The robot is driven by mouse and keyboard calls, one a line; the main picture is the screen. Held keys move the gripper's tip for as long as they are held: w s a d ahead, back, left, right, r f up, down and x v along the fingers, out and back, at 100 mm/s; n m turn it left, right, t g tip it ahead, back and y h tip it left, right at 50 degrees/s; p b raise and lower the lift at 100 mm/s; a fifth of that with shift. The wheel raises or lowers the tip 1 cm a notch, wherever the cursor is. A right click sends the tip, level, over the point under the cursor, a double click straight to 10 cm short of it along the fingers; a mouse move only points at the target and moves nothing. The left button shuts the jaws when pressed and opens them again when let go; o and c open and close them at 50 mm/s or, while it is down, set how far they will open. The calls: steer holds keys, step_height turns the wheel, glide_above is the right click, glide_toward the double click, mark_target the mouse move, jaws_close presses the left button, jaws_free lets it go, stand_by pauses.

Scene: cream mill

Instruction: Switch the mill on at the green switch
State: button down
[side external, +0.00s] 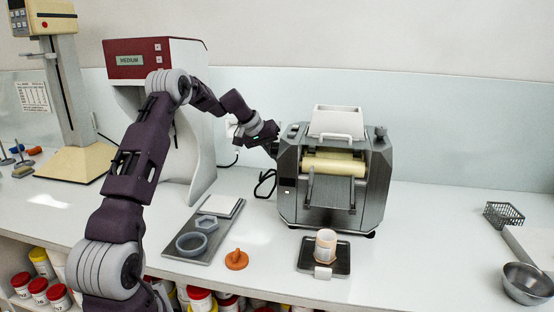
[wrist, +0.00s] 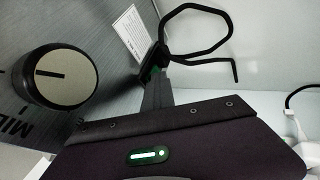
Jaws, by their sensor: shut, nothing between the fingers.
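The mill (side external: 288,168) is a grey metal machine with cream rollers and a white hopper, standing on the bench in the side view. Its grey side panel (wrist: 112,50) fills the left of the wrist view. A small patch of green, apparently the green switch (wrist: 150,74), shows there at the base of the black cable, mostly hidden by my fingers. My gripper (side external: 275,147) is at the mill's left side. In the wrist view my gripper (wrist: 156,86) is shut and empty, with its tips at the green patch. I cannot tell whether they touch it.
A round knob (wrist: 62,78) sits on the panel left of my fingers. A black cable (wrist: 196,56) loops beyond them. A black tray (side external: 309,268) with a cup (side external: 326,246) stands before the mill. A grey tray (side external: 190,254) and an orange object (side external: 236,260) lie front left.

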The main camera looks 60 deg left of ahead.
steer(key=shift+w+d+r, duration=0.1)
steer(key=s+a+r, duration=0.3)
steer(key=s+r, duration=0.5)
steer(key=shift+s+a+r, duration=0.25)
steer(key=shift+s+a, duration=0.05)
steer(key=shift+s, duration=0.05)
steer(key=d+x, duration=0.2)
steer(key=x, duration=1.1)
steer(key=shift+w+d+r, duration=0.15)
steer(key=shift+w+r, duration=0.2)
